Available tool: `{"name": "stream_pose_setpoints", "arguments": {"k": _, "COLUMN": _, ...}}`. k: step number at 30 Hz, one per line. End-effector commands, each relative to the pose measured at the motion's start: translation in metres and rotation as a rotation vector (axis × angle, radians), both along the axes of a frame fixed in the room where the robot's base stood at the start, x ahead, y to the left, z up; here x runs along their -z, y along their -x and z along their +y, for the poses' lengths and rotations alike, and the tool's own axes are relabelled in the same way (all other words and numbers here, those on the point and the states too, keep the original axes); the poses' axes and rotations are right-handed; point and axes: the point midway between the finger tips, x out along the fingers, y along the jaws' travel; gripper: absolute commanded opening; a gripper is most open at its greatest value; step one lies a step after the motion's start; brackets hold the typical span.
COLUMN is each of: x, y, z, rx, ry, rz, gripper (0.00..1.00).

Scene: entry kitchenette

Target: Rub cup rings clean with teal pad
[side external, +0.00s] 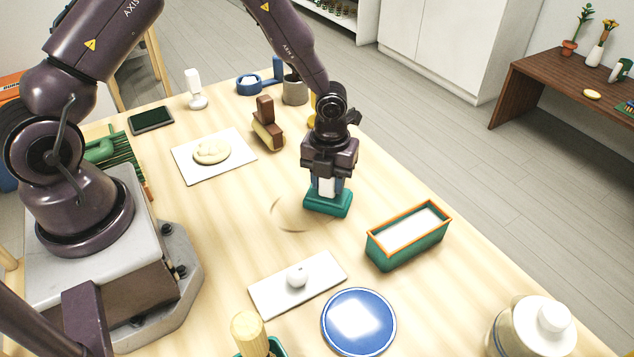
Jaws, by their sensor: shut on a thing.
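The teal pad (328,204) is under my gripper (327,186), which is shut on it. The pad is low, at the table surface; whether it presses on the wood I cannot tell. A faint brown cup ring (277,212) shows on the table just left of the pad. Its right part runs toward the pad and is partly faint or hidden. No other ring is clear in this view.
A green tray with an orange rim (379,246) stands right of the pad. A white board with a small white object (297,277) and a blue round plate (358,321) lie in front. A brush (268,131) and a dough board (213,153) are behind.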

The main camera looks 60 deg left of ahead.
Motion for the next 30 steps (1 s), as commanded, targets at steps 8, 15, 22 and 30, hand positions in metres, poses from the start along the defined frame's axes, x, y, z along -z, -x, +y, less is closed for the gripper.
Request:
{"name": "stream_pose_setpoints", "arguments": {"k": 8, "x": 0.000, "y": -0.026, "z": 0.000, "rx": -0.002, "ry": 0.001, "rz": -0.002, "gripper": 0.00}}
{"name": "stream_pose_setpoints", "arguments": {"k": 15, "x": 0.001, "y": -0.036, "z": 0.012, "rx": -0.005, "ry": 0.000, "rz": 0.000, "gripper": 0.00}}
{"name": "stream_pose_setpoints", "arguments": {"k": 22, "x": 0.001, "y": -0.019, "z": 0.016, "rx": 0.000, "ry": -0.002, "rz": 0.001, "gripper": 0.00}}
{"name": "stream_pose_setpoints", "arguments": {"k": 30, "x": 0.001, "y": 0.006, "z": 0.016, "rx": 0.000, "ry": -0.002, "rz": 0.003, "gripper": 0.00}}
